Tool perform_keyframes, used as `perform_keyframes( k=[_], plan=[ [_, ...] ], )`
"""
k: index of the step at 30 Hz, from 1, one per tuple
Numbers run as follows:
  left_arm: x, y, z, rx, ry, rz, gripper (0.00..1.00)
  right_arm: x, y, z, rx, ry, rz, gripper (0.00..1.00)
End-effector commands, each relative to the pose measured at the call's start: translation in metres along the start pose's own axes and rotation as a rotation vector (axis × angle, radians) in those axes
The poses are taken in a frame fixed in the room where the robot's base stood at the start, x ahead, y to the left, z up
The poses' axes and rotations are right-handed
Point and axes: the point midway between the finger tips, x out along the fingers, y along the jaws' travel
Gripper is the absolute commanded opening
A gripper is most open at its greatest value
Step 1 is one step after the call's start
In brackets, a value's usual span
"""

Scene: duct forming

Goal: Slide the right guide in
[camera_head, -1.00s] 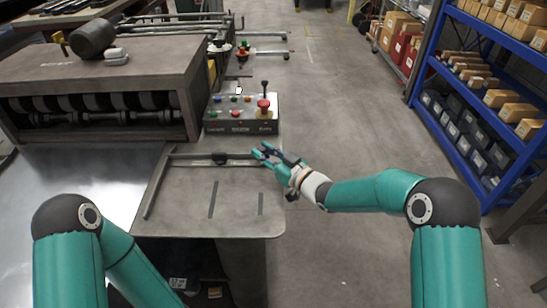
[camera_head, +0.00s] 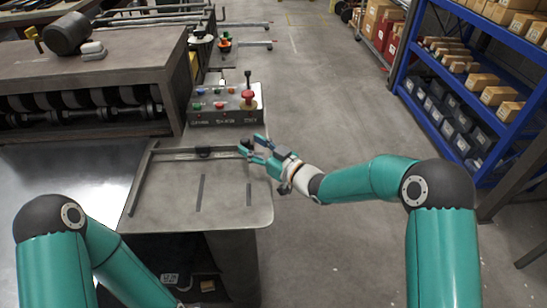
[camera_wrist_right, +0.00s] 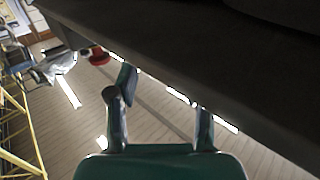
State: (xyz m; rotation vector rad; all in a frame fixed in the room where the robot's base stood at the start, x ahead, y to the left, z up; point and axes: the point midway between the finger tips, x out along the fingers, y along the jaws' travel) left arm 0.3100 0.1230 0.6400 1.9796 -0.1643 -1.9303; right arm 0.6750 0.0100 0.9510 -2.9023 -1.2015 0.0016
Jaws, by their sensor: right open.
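The steel feed table (camera_head: 225,205) carries a crossbar (camera_head: 175,156) along its back and an angled rail (camera_head: 137,188) on its left. A small dark block (camera_head: 205,152) sits on the crossbar. A dark knob (camera_head: 246,144) shows at the crossbar's right end; I cannot tell if it belongs to the right guide. My right gripper (camera_head: 250,146) is open around or just beside this knob, at the table's back right. In the right wrist view its two fingers (camera_wrist_right: 160,112) stand apart, with a dark slab (camera_wrist_right: 215,65) close above them. My left gripper is out of view.
A control box (camera_head: 226,107) with a red stop button stands behind the table. The roller machine (camera_head: 85,95) stands at the back left. Blue shelves with boxes (camera_head: 455,85) stand at the right. The floor right of the table is clear.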

Motion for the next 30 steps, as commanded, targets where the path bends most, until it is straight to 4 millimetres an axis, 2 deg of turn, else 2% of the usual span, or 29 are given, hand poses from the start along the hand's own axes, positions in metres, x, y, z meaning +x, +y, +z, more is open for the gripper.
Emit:
perform_keyframes(
  k=[9,15,20,30],
  plan=[
    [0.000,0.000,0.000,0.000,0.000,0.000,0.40,-0.064,0.002,0.000,0.001,0.000,0.003,0.51],
    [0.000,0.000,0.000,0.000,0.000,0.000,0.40,-0.091,0.001,0.001,0.000,-0.001,0.001,0.51],
    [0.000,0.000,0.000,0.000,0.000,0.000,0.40,-0.099,0.000,0.001,0.000,0.000,0.000,0.51],
    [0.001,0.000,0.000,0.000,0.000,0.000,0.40,-0.099,0.000,0.001,0.000,0.000,-0.001,0.51]
  ],
)
